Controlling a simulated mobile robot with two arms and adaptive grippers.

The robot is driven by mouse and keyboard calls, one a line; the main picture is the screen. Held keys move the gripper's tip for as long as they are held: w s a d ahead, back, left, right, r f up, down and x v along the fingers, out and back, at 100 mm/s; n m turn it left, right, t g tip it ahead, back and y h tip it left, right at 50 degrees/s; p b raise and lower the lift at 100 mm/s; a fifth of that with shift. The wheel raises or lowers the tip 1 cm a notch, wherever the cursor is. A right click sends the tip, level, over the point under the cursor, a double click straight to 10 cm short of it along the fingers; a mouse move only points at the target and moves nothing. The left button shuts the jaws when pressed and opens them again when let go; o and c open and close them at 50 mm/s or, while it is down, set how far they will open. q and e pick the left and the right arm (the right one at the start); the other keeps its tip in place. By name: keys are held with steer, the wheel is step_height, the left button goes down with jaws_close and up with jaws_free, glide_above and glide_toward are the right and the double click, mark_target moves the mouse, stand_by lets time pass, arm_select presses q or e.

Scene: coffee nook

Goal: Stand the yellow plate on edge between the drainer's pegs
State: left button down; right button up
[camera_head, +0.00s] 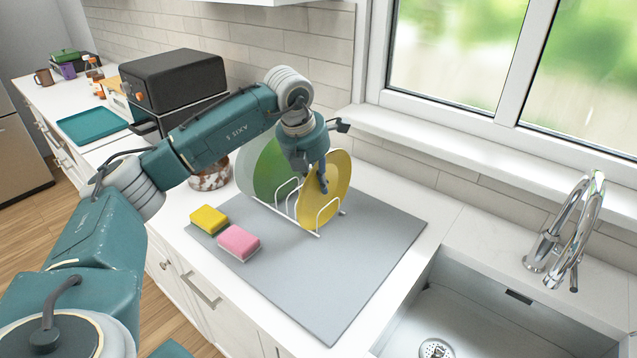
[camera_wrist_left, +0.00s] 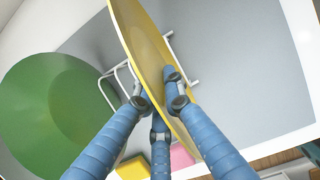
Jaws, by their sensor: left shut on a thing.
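The yellow plate (camera_head: 340,176) stands on edge at the front right part of the white wire drainer (camera_head: 319,234) in the head view. My left gripper (camera_head: 322,186) is shut on the plate, fingers on both sides of it near its upper part. The wrist view shows the plate (camera_wrist_left: 142,45) upright between the fingers (camera_wrist_left: 160,95), tilted in the picture. Drainer wires (camera_wrist_left: 195,83) show beside and behind it. Whether the plate's lower edge rests on the rack is hard to tell. My right gripper is not in view.
A green plate (camera_head: 267,170) and a pale plate (camera_head: 243,165) stand in the drainer's far left part. The drainer is on a grey mat (camera_head: 330,285). Yellow (camera_head: 209,219) and pink (camera_head: 239,243) sponges lie at left; a patterned bowl (camera_head: 210,178) is behind. The sink (camera_head: 470,310) is at right.

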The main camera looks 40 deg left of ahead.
arm_select(q)
steer(key=shift+f, duration=0.1)
steer(key=c, duration=1.8)
jaws_free()
steer(key=shift+c, duration=0.2)
steer(key=shift+o, duration=0.2)
steer(key=shift+f, duration=0.1)
step_height(320, 180, up, 8)
steer(key=p, duration=0.5)
steer(key=shift+p, duration=0.4)
